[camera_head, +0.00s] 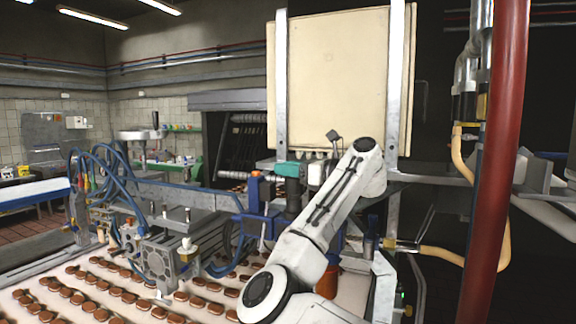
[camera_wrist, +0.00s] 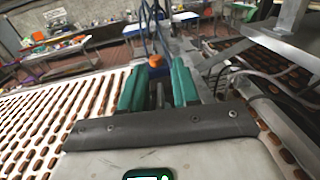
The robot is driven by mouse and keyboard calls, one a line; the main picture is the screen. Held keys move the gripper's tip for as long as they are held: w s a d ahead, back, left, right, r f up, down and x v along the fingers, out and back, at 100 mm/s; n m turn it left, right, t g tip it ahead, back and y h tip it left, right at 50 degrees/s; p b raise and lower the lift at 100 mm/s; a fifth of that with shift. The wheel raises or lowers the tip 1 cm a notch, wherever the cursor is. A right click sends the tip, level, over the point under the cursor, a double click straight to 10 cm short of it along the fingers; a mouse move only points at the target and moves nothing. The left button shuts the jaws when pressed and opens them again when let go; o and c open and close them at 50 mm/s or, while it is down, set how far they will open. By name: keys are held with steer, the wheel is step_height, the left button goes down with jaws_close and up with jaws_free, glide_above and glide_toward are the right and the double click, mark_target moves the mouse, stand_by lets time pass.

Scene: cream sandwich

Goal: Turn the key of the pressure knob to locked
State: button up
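A small orange knob (camera_head: 256,173) sits on top of a blue upright part (camera_head: 255,190) left of my gripper in the head view. It also shows in the wrist view (camera_wrist: 156,61), just past the fingertips and near the middle of the gap. It may be the pressure knob; no key or lock marking can be made out. My gripper (camera_head: 287,169) points left at about the knob's height, apart from it. In the wrist view its two green fingers (camera_wrist: 155,84) stand apart with nothing held between them.
A conveyor (camera_head: 110,288) with rows of brown biscuits runs below. A machine with blue hoses (camera_head: 160,255) stands at left. A large cream panel (camera_head: 338,80) on metal posts rises behind my gripper. A red pole (camera_head: 492,170) stands at right.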

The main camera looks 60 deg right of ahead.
steer(key=shift+w, duration=0.1)
steer(key=shift+c, duration=0.4)
jaws_close()
